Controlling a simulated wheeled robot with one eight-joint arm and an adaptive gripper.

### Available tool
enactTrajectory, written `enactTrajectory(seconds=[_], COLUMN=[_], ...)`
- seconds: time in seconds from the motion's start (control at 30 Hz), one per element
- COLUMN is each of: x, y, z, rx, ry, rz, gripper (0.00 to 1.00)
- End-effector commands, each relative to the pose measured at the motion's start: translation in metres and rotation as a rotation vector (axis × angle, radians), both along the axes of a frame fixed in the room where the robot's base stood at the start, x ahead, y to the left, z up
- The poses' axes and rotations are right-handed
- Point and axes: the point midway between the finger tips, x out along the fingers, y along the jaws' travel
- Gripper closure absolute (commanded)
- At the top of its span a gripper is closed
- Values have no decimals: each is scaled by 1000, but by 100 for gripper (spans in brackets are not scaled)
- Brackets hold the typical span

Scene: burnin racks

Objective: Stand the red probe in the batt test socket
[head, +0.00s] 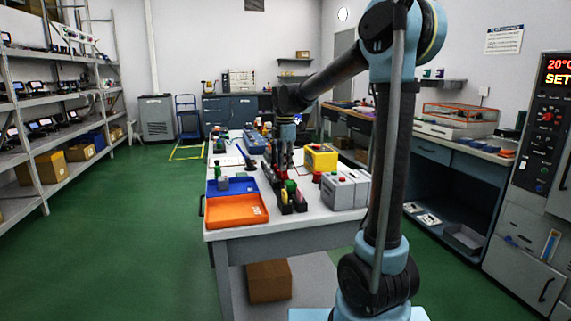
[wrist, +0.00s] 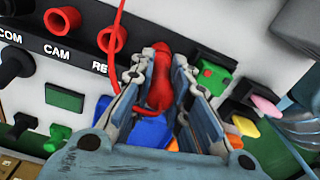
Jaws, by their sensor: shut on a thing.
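The red probe (wrist: 160,92) shows in the wrist view between the two fingers of my gripper (wrist: 163,68), which is shut on it. A thin red cord runs from the probe towards the top of the picture. Beyond the fingertips is a black strip with sockets; readable labels are COM, CAM and one starting RE. Two red sockets (wrist: 112,40) stand on this strip left of the fingers. No batt test label is readable, and the probe's far end is unclear. In the head view my gripper (head: 284,160) is over the bench, too small to show the probe.
The bench (head: 235,235) carries a blue tray (head: 232,187), an orange tray (head: 237,210), a yellow box (head: 321,158) and a grey box (head: 346,190). Several small coloured parts stand close around my gripper. The green floor left of the bench is clear.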

Motion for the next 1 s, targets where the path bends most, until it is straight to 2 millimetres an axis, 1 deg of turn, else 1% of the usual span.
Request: enactTrajectory(seconds=[0.17,0.2,0.27,0.67,0.77,0.83,1.0], x=[0,0,0,0,0,0,1], y=[0,0,0,0,0,0,0], z=[-2,-2,-2,0,8,17,48], rx=[0,0,0,0,0,0,0], ry=[0,0,0,0,0,0,0], rz=[0,0,0,0,0,0,0], gripper=[100,75,61,60,60,60,60])
